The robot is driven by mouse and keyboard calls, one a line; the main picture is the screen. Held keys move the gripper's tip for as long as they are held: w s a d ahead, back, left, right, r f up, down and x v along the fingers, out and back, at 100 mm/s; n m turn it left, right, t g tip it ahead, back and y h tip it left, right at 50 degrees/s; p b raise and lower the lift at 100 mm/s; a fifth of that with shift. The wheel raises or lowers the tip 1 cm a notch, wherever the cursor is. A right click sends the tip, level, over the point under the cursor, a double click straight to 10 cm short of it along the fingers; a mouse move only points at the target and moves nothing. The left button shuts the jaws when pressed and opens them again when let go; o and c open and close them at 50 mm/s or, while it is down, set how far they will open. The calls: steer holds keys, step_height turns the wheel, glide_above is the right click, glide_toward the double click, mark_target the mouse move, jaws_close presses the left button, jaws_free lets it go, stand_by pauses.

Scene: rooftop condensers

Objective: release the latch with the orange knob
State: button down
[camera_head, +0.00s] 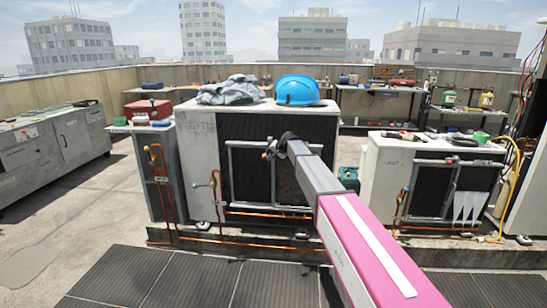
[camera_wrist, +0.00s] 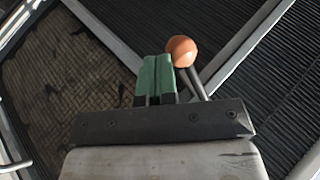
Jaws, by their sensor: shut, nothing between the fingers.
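The orange knob (camera_wrist: 182,51), a round ball, sits on a grey metal lever (camera_wrist: 198,83) in the wrist view, in front of a dark slatted panel and its grey frame. My gripper (camera_wrist: 157,60) has green fingers held together with nothing between them. Its fingertips are just left of the knob and very close to it; I cannot tell whether they touch. In the head view my gripper (camera_head: 284,145) is at the framed front of the middle condenser (camera_head: 198,150), where the latch is mostly hidden by my arm.
A blue hard hat (camera_head: 297,90) and a grey cloth (camera_head: 231,89) lie on the middle condenser. A second condenser (camera_head: 385,183) stands to the right. Copper pipes (camera_head: 161,195) run beside the middle one. Open roof floor (camera_head: 80,220) lies to the left.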

steer(key=a+y, duration=0.1)
steer(key=y, duration=0.1)
steer(key=a+m+t+y, duration=0.1)
steer(key=y, duration=0.1)
steer(key=shift+a+f, duration=0.15)
steer(key=shift+a, duration=0.2)
steer(key=y, duration=0.1)
steer(key=a+m+y, duration=0.1)
steer(key=shift+w+a+r+t+y, duration=0.1)
steer(key=shift+a+r+t+y, duration=0.1)
steer(key=shift+a+t+y, duration=0.1)
steer(key=shift+a+r+m+t+y, duration=1.05)
steer(key=shift+a+r+y, duration=0.35)
steer(key=shift+y, duration=0.4)
steer(key=shift+a+r, duration=0.1)
steer(key=shift+a, duration=0.05)
glide_toward(264, 155)
steer(key=a+f, duration=0.2)
steer(key=a, duration=0.1)
steer(key=shift+s+f, duration=0.4)
